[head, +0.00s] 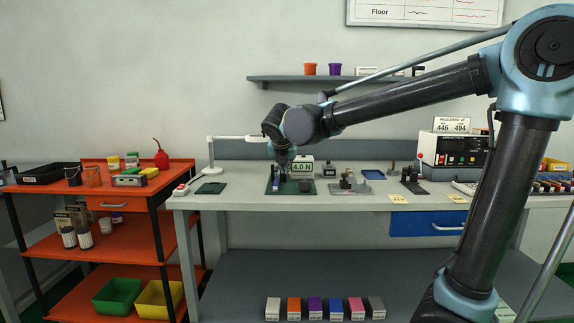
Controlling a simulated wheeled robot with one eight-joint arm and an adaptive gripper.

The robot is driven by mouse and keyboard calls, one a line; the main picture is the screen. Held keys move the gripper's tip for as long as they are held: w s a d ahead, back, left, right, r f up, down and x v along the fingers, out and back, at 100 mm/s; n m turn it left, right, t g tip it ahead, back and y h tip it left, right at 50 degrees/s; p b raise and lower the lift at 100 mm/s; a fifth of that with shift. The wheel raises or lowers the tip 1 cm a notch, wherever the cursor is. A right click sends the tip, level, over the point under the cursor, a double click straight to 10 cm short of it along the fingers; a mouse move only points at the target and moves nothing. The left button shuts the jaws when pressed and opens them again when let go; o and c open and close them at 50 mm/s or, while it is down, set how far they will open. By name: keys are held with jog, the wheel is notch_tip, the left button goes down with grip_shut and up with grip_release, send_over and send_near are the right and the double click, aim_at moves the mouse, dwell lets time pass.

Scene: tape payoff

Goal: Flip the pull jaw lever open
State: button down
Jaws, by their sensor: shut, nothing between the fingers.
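My gripper (283,170) points down at the workbench, at the small test fixture beside the "4.0 N" display (301,168). Its fingers look shut and empty. The fixture stands on a dark green plate (290,190) and has small dark and blue upright parts. The pull jaw lever is too small to make out here and may be partly hidden by my gripper. I cannot tell whether my fingertips touch the fixture, or whether the lever is open or shut.
The workbench (240,203) also holds a white lamp (210,160) at left, a grey stand (350,185) right of the fixture, a blue tray (373,174) and a labelled instrument (449,150). A shelf (340,78) hangs above. An orange cart (100,205) stands left.

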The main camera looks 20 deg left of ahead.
jog(key=x, duration=0.6)
jog(key=shift+w+f, duration=0.1)
jog(key=w, duration=0.1)
jog(key=w+r, duration=0.1)
jog(key=shift+w+a+r, duration=0.15)
jog(key=shift+w, duration=0.15)
jog(key=shift+w+r, duration=0.35)
jog(key=shift+w, duration=0.1)
jog(key=shift+a+r, duration=0.1)
jog(key=shift+a, duration=0.05)
